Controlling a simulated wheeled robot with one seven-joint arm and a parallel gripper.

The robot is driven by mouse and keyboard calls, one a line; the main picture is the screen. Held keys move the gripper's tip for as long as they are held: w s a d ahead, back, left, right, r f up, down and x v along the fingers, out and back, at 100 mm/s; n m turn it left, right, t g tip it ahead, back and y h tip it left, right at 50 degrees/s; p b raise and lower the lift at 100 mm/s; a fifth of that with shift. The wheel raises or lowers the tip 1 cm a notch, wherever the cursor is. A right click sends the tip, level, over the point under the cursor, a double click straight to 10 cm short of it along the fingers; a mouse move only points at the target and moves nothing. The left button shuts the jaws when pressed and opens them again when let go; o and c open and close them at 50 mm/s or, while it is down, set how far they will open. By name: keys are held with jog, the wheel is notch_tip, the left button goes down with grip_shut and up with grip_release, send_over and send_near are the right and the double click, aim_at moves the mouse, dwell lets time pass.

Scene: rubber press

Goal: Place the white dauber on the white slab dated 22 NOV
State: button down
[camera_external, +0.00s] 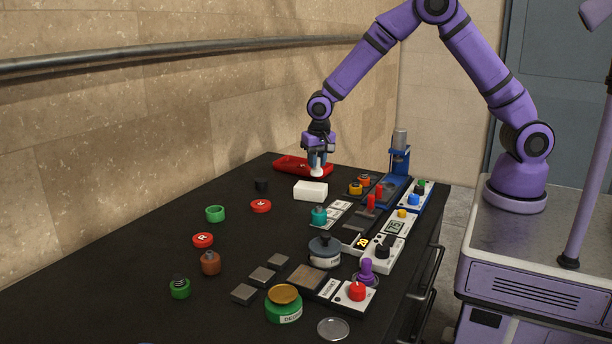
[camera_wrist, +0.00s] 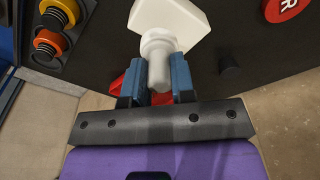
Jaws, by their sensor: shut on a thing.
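My gripper (camera_external: 317,158) is shut on the white dauber (camera_external: 317,171) and holds it head-down, in front of the red tray and just behind a white block (camera_external: 310,190). In the wrist view the white dauber (camera_wrist: 157,60) is between the blue fingers (camera_wrist: 155,84), its head overlapping the white block (camera_wrist: 172,18) in the picture; I cannot tell if they touch. Small pale slabs with dark print (camera_external: 341,206) lie right of the white block, near a teal dauber (camera_external: 319,216). Their dates are too small to read.
Red tray (camera_external: 290,166) stands at the back. Orange and yellow daubers (camera_external: 356,187) sit in a holder beside a blue press (camera_external: 399,160). The left part of the table is mostly clear.

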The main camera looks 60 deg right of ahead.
jog(key=shift+w+a+f, duration=0.1)
jog(key=shift+w, duration=0.75)
jog(key=shift+w+f, duration=0.15)
jog(key=shift+f, duration=1.6)
jog(key=shift+f, duration=0.15)
jog(key=c, duration=1)
grip_release()
jog(key=shift+o, duration=0.2)
notch_tip(320, 180, up, 12)
jog(key=s, duration=0.1)
jog(key=shift+s+a, duration=0.15)
jog(key=shift+a, duration=0.25)
